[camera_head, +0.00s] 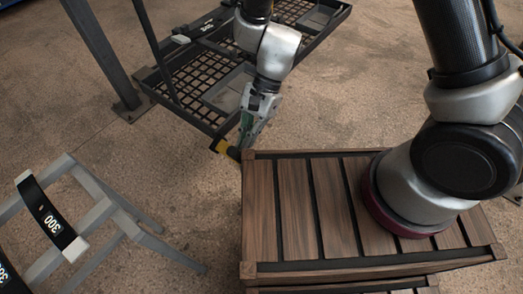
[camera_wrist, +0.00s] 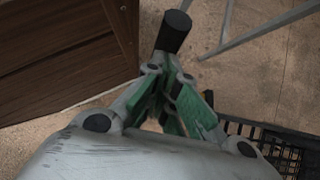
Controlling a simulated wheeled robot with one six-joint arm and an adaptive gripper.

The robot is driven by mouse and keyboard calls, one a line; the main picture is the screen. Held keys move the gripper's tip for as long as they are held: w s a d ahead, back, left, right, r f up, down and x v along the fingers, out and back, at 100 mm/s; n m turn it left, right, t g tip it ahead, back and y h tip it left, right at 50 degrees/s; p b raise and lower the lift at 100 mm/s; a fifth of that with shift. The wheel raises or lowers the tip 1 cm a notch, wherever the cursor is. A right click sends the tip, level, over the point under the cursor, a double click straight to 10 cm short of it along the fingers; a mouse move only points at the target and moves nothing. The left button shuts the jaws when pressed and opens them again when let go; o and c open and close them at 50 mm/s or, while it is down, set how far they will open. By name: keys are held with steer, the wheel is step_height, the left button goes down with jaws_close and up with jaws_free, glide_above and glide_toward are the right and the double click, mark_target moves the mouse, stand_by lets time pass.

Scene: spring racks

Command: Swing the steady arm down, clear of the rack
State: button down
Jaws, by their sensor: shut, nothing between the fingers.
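My gripper (camera_head: 246,136) hangs beside the wooden crate's far left corner, in front of the mesh rack (camera_head: 152,89). Its green-padded fingers look closed in the wrist view (camera_wrist: 165,78), with no object seen between the pads. A short bar with a yellow and black end (camera_head: 223,147) lies at the fingertips; it may be part of the steady arm. In the wrist view a black cylindrical end (camera_wrist: 174,31) shows just beyond the fingertips. I cannot tell whether they touch. A thin dark pole (camera_head: 155,50) rises at the rack's left side. The steady arm cannot be identified surely.
The slatted wooden crate (camera_head: 292,210) is close on the right of my gripper; its side also shows in the wrist view (camera_wrist: 60,50). A grey frame with number labels (camera_head: 95,215) stands at lower left. A thick grey post (camera_head: 100,50) is at upper left. Open floor lies between.

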mark_target(235, 151)
steer(key=shift+s+a, duration=3.3)
steer(key=shift+s, duration=0.95)
steer(key=shift+w+d, duration=0.95)
steer(key=shift+w, duration=0.25)
steer(key=shift+w+d, duration=0.9)
steer(key=shift+w, duration=0.3)
steer(key=w+d+r+n+t, duration=0.25)
steer(key=w+d+r, duration=0.35)
steer(key=d+r, duration=0.35)
steer(key=w+d+r+n+t, duration=0.25)
steer(key=w+d+r, duration=0.25)
steer(key=d+r, duration=0.45)
steer(key=s+d+r+n+t+h, duration=0.1)
steer(key=s+d+r+t+h, duration=0.1)
steer(key=d+r, duration=0.4)
steer(key=s+d+r+n+t+h, duration=0.1)
steer(key=s+d+r, duration=0.3)
steer(key=d, duration=1.3)
step_height(235, 151, up, 3)
steer(key=shift+r+n+t+h, duration=0.1)
steer(key=shift+n+t+h, duration=0.2)
steer(key=shift+t+h, duration=0.4)
steer(key=shift+a, duration=0.1)
